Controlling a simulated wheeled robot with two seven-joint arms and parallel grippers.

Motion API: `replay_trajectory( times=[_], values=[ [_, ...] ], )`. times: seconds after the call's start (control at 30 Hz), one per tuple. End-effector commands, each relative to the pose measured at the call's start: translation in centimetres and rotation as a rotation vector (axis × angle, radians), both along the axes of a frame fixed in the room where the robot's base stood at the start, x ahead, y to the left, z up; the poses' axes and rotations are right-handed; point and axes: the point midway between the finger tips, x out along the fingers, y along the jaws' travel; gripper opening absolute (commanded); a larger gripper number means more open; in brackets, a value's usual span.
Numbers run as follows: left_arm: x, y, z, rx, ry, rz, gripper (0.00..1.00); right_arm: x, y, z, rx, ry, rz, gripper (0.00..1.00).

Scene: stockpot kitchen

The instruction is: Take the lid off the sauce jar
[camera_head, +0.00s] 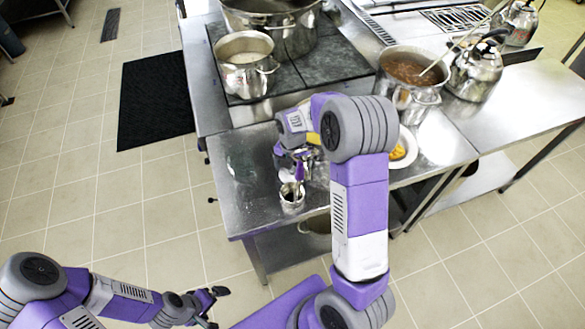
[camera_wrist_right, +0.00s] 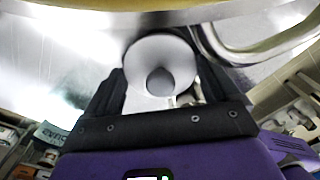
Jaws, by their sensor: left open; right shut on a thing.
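My right gripper (camera_wrist_right: 160,92) has its two dark fingers on either side of a pale round thing with a grey knob-like centre (camera_wrist_right: 160,78). This looks like the sauce jar or its lid; I cannot tell which, or whether lid and jar are apart. In the head view my right gripper (camera_head: 301,158) is low over the steel table, largely hidden by its own wrist. My left gripper (camera_head: 213,305) is open and empty, away from the table at the lower left.
The steel table (camera_head: 240,205) has bare room left of the container. A plate (camera_head: 409,160) with yellow food lies to the right. A pot of brown sauce (camera_head: 405,96) and a kettle (camera_head: 478,70) stand beyond. A steel pot (camera_head: 247,78) and a larger pot (camera_head: 295,35) are at the back.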

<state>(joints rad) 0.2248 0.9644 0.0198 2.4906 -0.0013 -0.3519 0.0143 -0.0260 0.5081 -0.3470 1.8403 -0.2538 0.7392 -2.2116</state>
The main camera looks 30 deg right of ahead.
Motion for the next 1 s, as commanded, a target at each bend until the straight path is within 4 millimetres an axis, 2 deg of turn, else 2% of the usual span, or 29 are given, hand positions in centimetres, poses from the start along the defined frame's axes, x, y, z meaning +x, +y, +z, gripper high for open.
replay_trajectory(
  times=[0.17,0.2,0.27,0.5,0.63,1.0],
  values=[
    [0.0,0.0,-0.3,0.0,0.0,0.0,1.0,0.0,0.0,-0.3,0.0,0.0,-0.001,0.52],
    [0.0,0.0,-0.3,0.0,0.0,0.0,1.0,0.0,0.0,-0.3,0.0,0.0,-0.001,0.92],
    [0.0,0.0,-0.2,0.0,0.0,0.0,1.0,0.0,0.0,-0.3,0.0,0.0,-0.001,1.0],
    [0.0,0.0,-0.1,0.0,0.0,0.0,1.0,0.0,0.0,-0.1,0.0,0.0,0.0,1.0],
    [0.0,0.0,0.3,0.0,0.0,0.0,1.0,0.1,0.0,0.9,0.0,-0.004,-0.001,1.0],
    [0.0,0.0,1.9,0.0,0.0,0.0,1.0,0.1,0.0,8.7,0.0,-0.004,-0.002,1.0]
  ],
)
